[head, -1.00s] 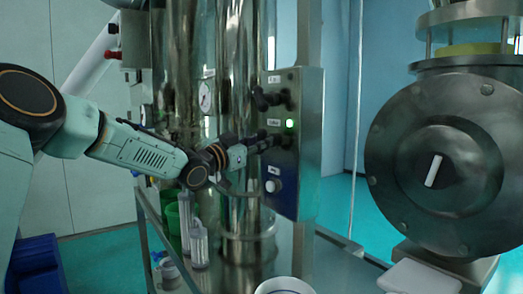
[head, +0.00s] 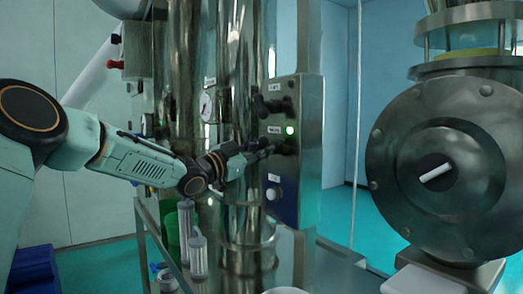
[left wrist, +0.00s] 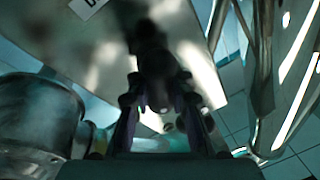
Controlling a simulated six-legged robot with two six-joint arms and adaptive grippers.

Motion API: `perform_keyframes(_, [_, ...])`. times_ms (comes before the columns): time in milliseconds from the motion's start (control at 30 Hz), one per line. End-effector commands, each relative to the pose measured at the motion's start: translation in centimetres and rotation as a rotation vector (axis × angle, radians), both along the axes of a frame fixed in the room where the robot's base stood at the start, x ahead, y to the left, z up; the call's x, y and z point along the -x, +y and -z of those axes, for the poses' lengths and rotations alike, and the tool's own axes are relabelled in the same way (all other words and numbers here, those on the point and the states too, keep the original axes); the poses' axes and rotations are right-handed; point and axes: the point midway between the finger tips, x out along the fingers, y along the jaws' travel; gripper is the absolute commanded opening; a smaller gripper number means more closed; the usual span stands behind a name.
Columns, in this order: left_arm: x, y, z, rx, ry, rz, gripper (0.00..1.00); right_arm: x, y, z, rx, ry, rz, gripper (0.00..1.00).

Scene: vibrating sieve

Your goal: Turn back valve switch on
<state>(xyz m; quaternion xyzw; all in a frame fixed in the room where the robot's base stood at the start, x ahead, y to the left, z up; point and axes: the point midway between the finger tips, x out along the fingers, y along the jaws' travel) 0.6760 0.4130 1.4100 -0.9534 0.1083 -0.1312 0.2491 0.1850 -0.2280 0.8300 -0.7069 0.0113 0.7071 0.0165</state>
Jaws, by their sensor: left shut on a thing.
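A metal control panel (head: 309,150) carries two black switches. The upper black switch (head: 270,104) sits above the lower black switch (head: 284,146), with a lit green lamp (head: 290,130) beside the lower one. My left gripper (head: 262,149) reaches in from the left and is shut on the lower switch; its fingertips partly hide it. In the left wrist view the fingers (left wrist: 160,108) close near a blurred dark switch shape (left wrist: 150,50). A large round steel valve (head: 445,115) at right has a white bar (head: 436,173) at its centre, tilted close to horizontal. My right gripper is out of view.
Steel columns (head: 180,80) with a pressure gauge (head: 206,104) stand behind my left arm. Clear cylinders (head: 198,256) and a green container (head: 171,228) stand below it.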

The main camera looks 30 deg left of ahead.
Motion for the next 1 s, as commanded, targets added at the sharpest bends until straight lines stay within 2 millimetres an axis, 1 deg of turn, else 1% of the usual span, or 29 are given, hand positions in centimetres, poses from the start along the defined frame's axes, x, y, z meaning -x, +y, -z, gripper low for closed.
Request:
perform_keyframes(33, [0.0,-0.1,0.4,-0.002,0.006,0.002,0.00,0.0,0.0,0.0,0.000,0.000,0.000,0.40])
perform_keyframes(67, [0.0,-0.1,0.4,-0.002,0.006,0.002,0.20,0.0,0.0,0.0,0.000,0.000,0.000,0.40])
perform_keyframes(333, [0.0,-0.1,0.2,0.000,0.004,0.001,0.43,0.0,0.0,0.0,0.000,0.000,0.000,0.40])
perform_keyframes(800, [0.0,0.0,0.0,0.013,0.007,0.001,0.44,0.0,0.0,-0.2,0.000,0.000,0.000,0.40])
perform_keyframes(867, [0.0,-0.1,-0.1,0.039,0.019,0.001,0.44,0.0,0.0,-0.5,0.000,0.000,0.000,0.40])
perform_keyframes(1000, [0.0,-0.1,-0.3,0.170,0.073,0.000,0.44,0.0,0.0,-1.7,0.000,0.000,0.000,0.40])
